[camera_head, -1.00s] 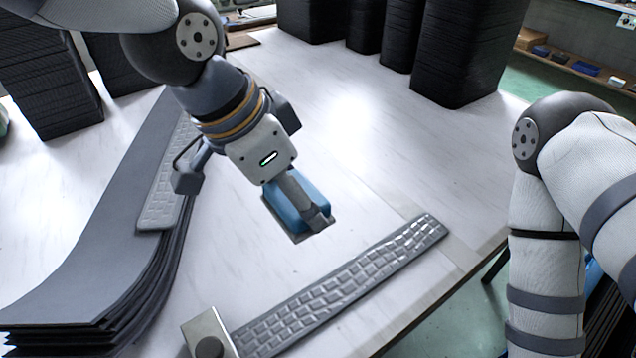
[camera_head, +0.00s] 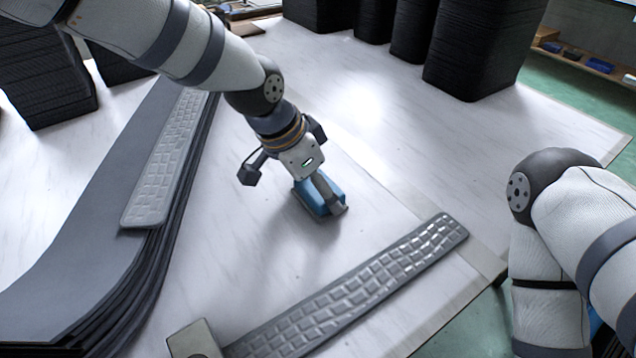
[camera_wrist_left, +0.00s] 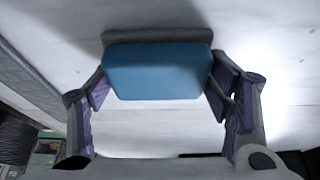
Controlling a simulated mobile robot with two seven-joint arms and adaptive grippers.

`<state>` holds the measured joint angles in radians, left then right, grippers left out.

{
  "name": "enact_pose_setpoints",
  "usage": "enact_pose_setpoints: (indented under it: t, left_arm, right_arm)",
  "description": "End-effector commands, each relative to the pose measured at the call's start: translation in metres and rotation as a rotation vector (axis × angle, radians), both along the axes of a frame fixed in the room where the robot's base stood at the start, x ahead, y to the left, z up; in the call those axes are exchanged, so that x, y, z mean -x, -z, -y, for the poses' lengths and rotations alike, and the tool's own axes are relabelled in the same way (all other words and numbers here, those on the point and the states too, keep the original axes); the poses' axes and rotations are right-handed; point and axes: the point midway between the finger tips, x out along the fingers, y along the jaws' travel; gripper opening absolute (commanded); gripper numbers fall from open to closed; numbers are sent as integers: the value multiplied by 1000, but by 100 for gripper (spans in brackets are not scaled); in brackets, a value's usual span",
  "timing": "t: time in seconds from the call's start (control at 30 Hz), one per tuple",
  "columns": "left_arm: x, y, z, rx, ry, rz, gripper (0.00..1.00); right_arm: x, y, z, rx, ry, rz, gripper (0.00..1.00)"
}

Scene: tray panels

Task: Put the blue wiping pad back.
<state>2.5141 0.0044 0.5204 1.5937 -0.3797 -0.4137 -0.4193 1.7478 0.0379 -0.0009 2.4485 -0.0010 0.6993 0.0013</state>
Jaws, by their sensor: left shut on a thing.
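The blue wiping pad (camera_head: 311,197) is over the white table, right of the stack of dark panels. It has a thin grey layer on its underside. My left gripper (camera_head: 322,196) is shut on the pad, pointing down. In the left wrist view the blue pad (camera_wrist_left: 157,72) sits between the two fingers of my left gripper (camera_wrist_left: 162,88), with its grey layer showing behind it. I cannot tell whether its underside touches the table. My right gripper is hidden below the frame; only the right arm shows.
Curved dark panels (camera_head: 75,262) are stacked at the left, with a grey embossed strip (camera_head: 165,165) on top. Another embossed strip (camera_head: 350,295) lies near the front edge beside a metal block (camera_head: 193,342). Tall black stacks (camera_head: 480,45) stand at the back. The table's right middle is clear.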

Motion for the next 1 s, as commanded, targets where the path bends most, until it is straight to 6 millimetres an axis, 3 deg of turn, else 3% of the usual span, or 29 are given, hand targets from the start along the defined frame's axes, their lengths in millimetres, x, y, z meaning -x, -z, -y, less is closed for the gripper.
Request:
enact_pose_setpoints:
  t: [0.3,0.33,0.4,0.77,0.87,1.0]
  left_arm:
    - [0,2,0,1,-1,3,42]
    - [0,1,0,1,-1,3,77]
    - [0,1,0,1,-1,3,92]
    - [-1,-2,0,1,0,4,92]
    - [1,-19,-4,2,-2,10,92]
    - [9,-59,-17,4,-3,15,92]
  right_arm:
    - [0,0,0,0,0,2,73]
    - [-1,0,0,0,0,2,73]
    - [-1,0,0,0,0,2,73]
    - [-1,-1,0,0,0,3,73]
    - [-4,-4,0,0,0,14,73]
    - [-12,-12,0,0,0,40,73]
